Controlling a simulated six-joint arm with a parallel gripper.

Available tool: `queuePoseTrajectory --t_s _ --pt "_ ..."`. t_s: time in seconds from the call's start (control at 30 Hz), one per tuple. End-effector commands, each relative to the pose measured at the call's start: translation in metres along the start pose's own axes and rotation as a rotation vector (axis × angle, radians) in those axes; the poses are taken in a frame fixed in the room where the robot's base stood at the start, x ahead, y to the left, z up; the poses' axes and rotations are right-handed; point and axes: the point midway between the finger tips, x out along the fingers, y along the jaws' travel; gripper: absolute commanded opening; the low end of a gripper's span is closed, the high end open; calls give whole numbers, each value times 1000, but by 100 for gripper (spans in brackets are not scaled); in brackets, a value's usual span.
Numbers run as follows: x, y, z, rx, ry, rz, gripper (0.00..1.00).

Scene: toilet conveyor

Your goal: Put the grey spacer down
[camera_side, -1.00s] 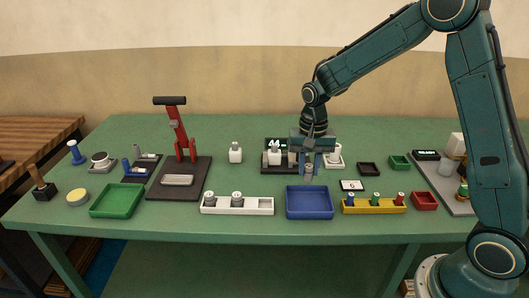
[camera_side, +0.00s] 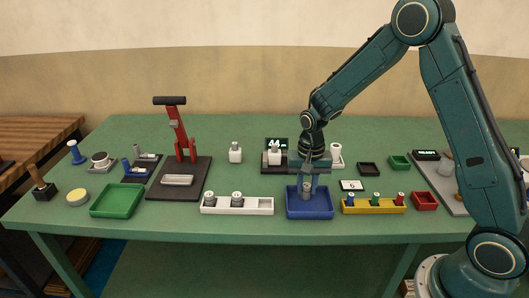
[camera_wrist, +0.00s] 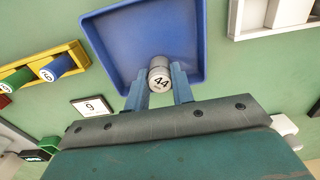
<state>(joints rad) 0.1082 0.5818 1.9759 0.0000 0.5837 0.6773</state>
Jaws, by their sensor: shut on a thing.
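My gripper (camera_side: 306,188) is shut on the grey spacer (camera_side: 306,188), a small grey cylinder. In the wrist view the spacer (camera_wrist: 160,76) sits between the two blue fingertips (camera_wrist: 160,88), its white end marked "44" facing the camera. The blue tray (camera_side: 310,212) is under and behind it; in the wrist view the blue tray (camera_wrist: 145,30) fills the upper middle and is empty apart from the spacer over its edge area. I cannot tell whether the spacer touches the tray floor.
A white rack (camera_side: 256,206) with two grey cylinders stands left of the tray. A yellow rack (camera_side: 386,208) with several coloured pegs is to the right, and a small card (camera_side: 352,185) reading "9" lies behind it.

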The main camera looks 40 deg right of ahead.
Motion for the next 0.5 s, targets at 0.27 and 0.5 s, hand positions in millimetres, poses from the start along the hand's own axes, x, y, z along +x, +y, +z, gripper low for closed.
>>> queuePoseTrajectory --t_s 0.27,0.5 --pt "1 0 0 0 0 0 0" --pt "3 0 0 0 -1 0 46"
